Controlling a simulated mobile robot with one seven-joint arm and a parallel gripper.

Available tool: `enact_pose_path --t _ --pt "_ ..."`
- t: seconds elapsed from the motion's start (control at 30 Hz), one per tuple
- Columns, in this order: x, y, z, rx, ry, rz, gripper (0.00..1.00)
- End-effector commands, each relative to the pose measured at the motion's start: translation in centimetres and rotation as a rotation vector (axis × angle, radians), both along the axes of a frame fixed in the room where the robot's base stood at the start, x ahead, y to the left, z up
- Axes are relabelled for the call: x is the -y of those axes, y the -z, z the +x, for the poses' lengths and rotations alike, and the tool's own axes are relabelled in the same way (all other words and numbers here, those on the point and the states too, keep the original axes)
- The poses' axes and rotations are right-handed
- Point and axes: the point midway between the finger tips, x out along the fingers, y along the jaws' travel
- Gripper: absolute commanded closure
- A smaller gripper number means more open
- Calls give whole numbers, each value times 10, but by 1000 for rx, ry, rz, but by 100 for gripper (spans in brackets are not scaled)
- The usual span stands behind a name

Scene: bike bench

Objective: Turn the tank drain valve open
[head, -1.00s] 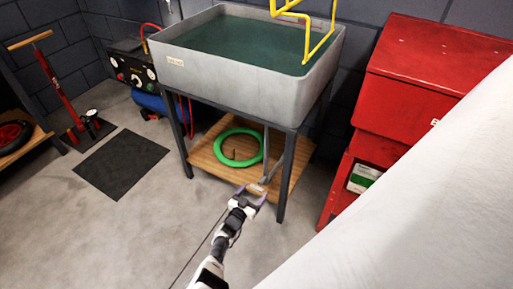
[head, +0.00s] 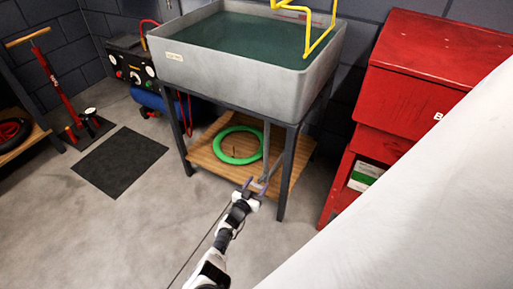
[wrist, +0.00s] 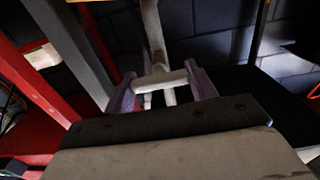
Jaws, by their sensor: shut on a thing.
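The grey parts-washing tank (head: 225,75) with dark green liquid stands on a dark metal frame. Its drain pipe (head: 266,148) comes down under the right side of the tank, and in the wrist view the pale pipe (wrist: 152,35) rises from behind the handle. My gripper (head: 256,185) is low beside the front right leg of the frame. In the wrist view my gripper (wrist: 162,92) has its two purple fingers at the ends of a pale valve handle (wrist: 160,79), shut on it. The handle lies crosswise to the pipe, slightly tilted. The valve body is partly hidden.
A green ring (head: 238,158) lies on the wooden shelf (head: 205,157) under the tank. The frame leg (head: 287,178) is close to my gripper. A red cabinet (head: 425,75) stands at the right. The floor in front is clear.

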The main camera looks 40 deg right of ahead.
Motion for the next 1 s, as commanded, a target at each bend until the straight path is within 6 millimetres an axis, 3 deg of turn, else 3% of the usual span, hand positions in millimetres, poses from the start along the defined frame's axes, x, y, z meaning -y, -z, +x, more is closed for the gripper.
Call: enact_pose_path --t 0.37,1.0 --pt "-1 1 1 -93 -2 -39 66" --pt "-1 2 2 -619 -2 -255 66"
